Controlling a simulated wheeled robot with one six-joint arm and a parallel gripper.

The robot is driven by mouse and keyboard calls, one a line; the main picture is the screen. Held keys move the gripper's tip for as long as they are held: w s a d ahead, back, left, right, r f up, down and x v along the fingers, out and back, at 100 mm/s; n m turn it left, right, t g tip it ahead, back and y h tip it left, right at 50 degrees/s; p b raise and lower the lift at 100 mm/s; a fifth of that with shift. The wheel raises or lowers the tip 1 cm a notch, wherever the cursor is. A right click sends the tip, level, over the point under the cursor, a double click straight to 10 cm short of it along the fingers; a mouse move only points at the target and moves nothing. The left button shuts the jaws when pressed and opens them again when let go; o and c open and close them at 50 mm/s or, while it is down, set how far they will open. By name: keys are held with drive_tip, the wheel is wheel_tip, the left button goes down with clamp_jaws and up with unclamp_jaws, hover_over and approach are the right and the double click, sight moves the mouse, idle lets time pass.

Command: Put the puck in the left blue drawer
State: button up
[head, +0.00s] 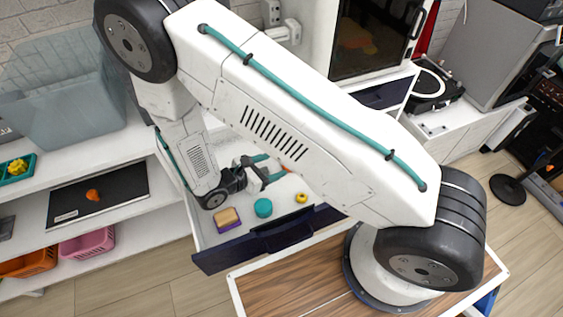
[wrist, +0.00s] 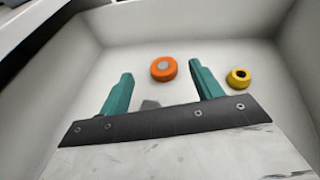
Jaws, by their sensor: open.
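The open drawer with a dark blue front (head: 225,258) lies below my arm. My gripper (head: 270,168) is low inside it, open, with teal fingers. In the wrist view the gripper (wrist: 161,72) has an orange disc with a grey centre (wrist: 164,69) in line with the gap between its fingertips; contact cannot be told. In the head view the disc is mostly hidden, with only a red-orange bit showing. A teal round block (head: 263,208) also lies in the drawer. I cannot tell for sure which round piece is the puck.
A yellow ring (head: 301,198), also in the wrist view (wrist: 238,78), and a tan and purple block (head: 228,217) lie in the drawer. Another dark blue drawer front (head: 385,95) is further right. A wood-topped surface (head: 300,285) is in front. White drawer walls surround my gripper.

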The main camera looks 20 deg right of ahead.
drive_tip(key=v, duration=0.6)
drive_tip(key=shift+a+r, duration=0.15)
drive_tip(key=s+d+r+m+g+y, duration=0.1)
drive_tip(key=d+r+m+g+y, duration=0.2)
drive_tip(key=r, duration=0.5)
drive_tip(key=s+d+r+m+g, duration=0.1)
drive_tip(key=d+r+m, duration=0.25)
drive_tip(key=r, duration=0.35)
drive_tip(key=s+d+r+m+g+y, duration=0.1)
drive_tip(key=d+r+m+g+y, duration=0.15)
drive_tip(key=r+m, duration=0.4)
drive_tip(key=s+d+r+m+t+y, duration=0.2)
drive_tip(key=s+d+r+m+y, duration=0.1)
drive_tip(key=s+r, duration=0.4)
drive_tip(key=s+d+r+m+t+y, duration=0.2)
drive_tip(key=s+r+m+y, duration=0.3)
drive_tip(key=s+r, duration=0.3)
drive_tip(key=shift+s+d, duration=0.4)
drive_tip(key=shift+s, duration=0.1)
drive_tip(key=shift+r, duration=0.1)
